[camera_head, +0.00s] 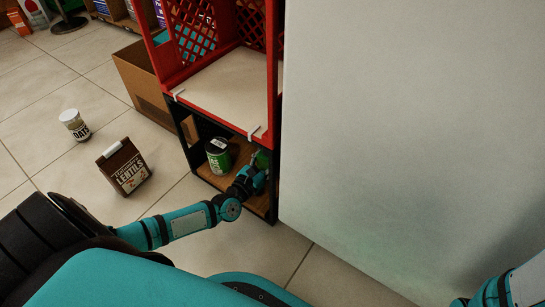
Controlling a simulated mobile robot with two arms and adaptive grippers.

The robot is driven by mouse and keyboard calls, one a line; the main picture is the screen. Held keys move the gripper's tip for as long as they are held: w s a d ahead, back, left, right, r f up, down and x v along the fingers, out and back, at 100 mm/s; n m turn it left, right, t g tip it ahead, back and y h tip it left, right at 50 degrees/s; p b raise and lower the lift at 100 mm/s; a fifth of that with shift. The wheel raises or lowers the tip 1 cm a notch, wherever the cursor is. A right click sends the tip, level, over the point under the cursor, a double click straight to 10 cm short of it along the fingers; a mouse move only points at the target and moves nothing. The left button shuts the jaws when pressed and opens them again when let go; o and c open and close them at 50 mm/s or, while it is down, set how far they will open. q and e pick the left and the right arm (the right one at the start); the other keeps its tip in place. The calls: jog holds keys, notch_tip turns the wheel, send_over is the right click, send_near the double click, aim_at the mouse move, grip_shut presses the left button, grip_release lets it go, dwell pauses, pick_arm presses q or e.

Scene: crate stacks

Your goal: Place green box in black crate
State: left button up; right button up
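The black crate (183,131) stands on the floor under a red crate, its front open and its bottom wood-coloured. My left gripper (259,163) reaches into its right part. A green thing (263,158), perhaps the green box, shows right at the fingers, mostly hidden by them and by the crate's frame. I cannot tell whether the fingers grip it or are only beside it. A green can (218,158) with a dark top stands upright in the crate, left of the gripper. My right arm shows at the lower right corner, but its gripper is out of view.
The red crate (222,114) with a pale bottom sits on top. A large pale wall or panel (400,120) closes off the right. A brown lentils box (123,168), an oats jar (74,125) and a cardboard box (140,78) are on the tiled floor at left.

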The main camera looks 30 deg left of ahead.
pick_arm(q)
jog(key=shift+f, duration=0.15)
jog(key=o, duration=1.3)
jog(key=shift+r, duration=0.2)
jog(key=s+p, duration=0.1)
jog(key=s, duration=0.2)
jog(key=s+p, duration=0.2)
jog(key=s, duration=0.2)
jog(key=s+p, duration=0.1)
jog(key=s, duration=0.2)
jog(key=shift+s+a+p, duration=0.4)
jog(key=shift+s, duration=0.6)
